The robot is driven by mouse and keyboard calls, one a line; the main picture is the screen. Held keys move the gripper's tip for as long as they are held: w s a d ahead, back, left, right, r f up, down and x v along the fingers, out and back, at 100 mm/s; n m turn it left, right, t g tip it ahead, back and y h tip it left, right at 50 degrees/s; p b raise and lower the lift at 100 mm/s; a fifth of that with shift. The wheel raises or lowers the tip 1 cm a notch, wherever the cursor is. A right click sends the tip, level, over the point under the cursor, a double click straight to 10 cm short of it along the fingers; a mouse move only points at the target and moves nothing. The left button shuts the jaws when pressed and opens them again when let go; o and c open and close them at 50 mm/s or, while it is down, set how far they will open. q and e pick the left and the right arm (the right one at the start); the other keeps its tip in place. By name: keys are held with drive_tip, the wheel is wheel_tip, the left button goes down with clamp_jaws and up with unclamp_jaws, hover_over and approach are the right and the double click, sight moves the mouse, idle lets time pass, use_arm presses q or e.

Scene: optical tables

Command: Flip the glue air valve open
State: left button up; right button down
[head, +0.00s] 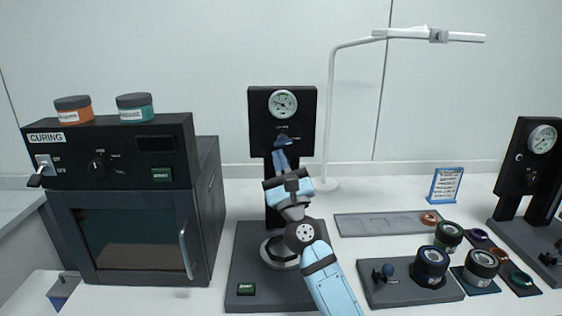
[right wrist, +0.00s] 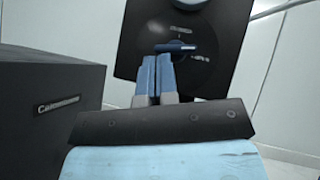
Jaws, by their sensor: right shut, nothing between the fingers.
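The air valve (head: 284,138) is a small dark blue lever on the black gauge panel (head: 256,120) of the middle station, below the round white gauge (head: 283,103). In the right wrist view the lever (right wrist: 174,47) lies about level across its dark round plate. My right gripper (head: 281,158) is shut and empty in front of the panel, just below the lever. In the right wrist view its two blue fingertips (right wrist: 160,60) sit close together under the lever; whether they touch it I cannot tell. My left gripper is not in view.
A black curing oven (head: 207,210) stands to the left, with two jars on top. The station's grey base (head: 246,265) lies under my right arm. To the right are a shallow grey tray (head: 375,224), several jars and another gauge stand (head: 516,175). A white lamp arm (head: 332,110) rises behind.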

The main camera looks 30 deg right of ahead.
use_arm(q)
drive_tip(key=b, duration=0.2)
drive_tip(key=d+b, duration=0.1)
drive_tip(key=b, duration=0.1)
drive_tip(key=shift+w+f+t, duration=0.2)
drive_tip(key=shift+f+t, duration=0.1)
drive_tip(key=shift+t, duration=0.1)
use_arm(e)
drive_tip(key=v, duration=1.3)
drive_tip(key=shift+s+f, duration=0.15)
drive_tip(key=shift+s, duration=0.1)
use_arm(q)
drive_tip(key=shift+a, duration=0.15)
use_arm(e)
drive_tip(key=shift+a, duration=0.1)
